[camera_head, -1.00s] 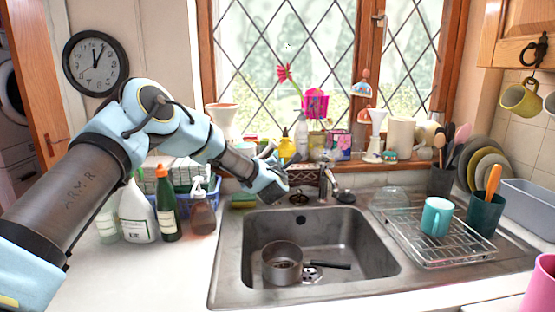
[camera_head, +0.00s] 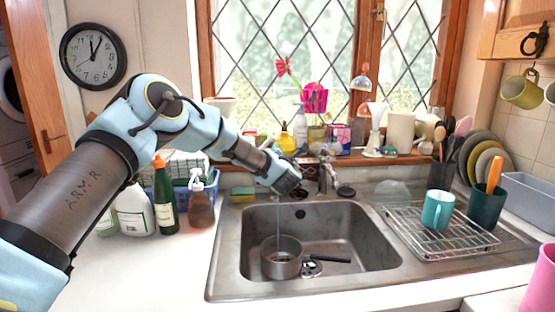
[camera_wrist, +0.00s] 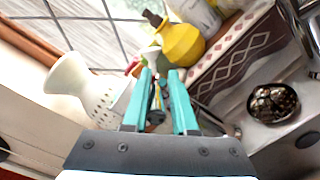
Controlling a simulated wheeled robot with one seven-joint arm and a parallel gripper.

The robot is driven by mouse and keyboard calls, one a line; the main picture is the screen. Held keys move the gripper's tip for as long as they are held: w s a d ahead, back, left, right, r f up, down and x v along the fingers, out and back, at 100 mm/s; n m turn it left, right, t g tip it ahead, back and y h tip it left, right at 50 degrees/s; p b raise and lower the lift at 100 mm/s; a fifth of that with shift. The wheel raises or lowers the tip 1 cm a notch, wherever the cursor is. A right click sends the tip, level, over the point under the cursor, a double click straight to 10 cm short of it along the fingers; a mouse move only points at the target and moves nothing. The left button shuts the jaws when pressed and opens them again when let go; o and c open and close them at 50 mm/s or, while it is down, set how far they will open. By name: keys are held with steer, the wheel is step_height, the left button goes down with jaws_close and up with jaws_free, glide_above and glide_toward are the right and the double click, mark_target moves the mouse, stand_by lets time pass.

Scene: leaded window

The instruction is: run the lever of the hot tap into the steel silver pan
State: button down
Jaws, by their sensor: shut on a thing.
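The steel pan (camera_head: 281,268) stands upright in the sink, its dark handle pointing right. A thin stream of water (camera_head: 278,225) falls into it from just below my gripper (camera_head: 289,184). My gripper is at the back edge of the sink, left of the chrome tap (camera_head: 326,178), and hides the stream's source. In the wrist view the teal fingers (camera_wrist: 159,98) are closed on a small dark and brassy piece (camera_wrist: 157,108), apparently the hot tap's lever. The hot tap's body is mostly hidden by my gripper.
The sink (camera_head: 352,225) is otherwise empty apart from its drain. Bottles (camera_head: 165,200) stand on the left counter. A dish rack (camera_head: 450,240) with a teal mug is on the right. A yellow bottle (camera_wrist: 180,42) and white vase (camera_wrist: 80,85) are near the fingers.

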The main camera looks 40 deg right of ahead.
steer(key=n+t+y+b, duration=0.2)
steer(key=y+b, duration=0.1)
steer(key=shift+w+d+r, duration=0.15)
steer(key=shift+w+r, duration=0.05)
steer(key=shift+w, duration=0.1)
steer(key=shift+r+n+t+y, duration=0.2)
steer(key=shift+n+t+y, duration=0.2)
steer(key=c, duration=0.9)
jaws_free()
steer(key=shift+o, duration=0.2)
steer(key=shift+f, duration=0.1)
steer(key=shift+s+f, duration=0.15)
steer(key=shift+s, duration=0.1)
steer(key=shift+s, duration=0.1)
